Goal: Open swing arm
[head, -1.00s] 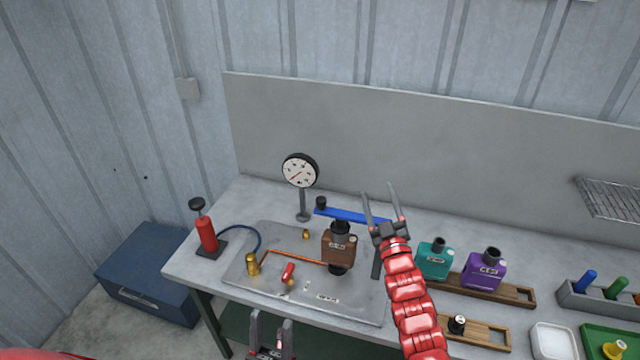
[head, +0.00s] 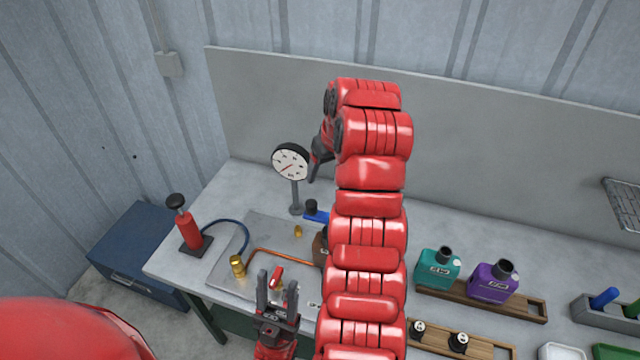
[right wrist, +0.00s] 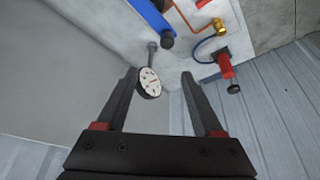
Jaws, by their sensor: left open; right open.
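The blue swing arm (head: 317,218) is on the bench, with a dark knob (head: 311,206) at its left end. My right arm hides most of it and most of the brown muffler (head: 320,248). The bar also shows at the top of the right wrist view (right wrist: 150,14), beyond the fingers and apart from them. My right gripper (right wrist: 158,75) is open and empty. In the head view it is partly hidden by its own wrist, close to the gauge and above the swing arm. My left gripper (head: 278,287) is open and empty at the bench's front edge, fingers up.
A round gauge (head: 291,162) stands on a post behind the plate (head: 230,280). A red pump (head: 188,228) with a blue hose is at the left. A brass fitting (head: 237,265) and a red-handled valve (head: 276,276) sit on the plate.

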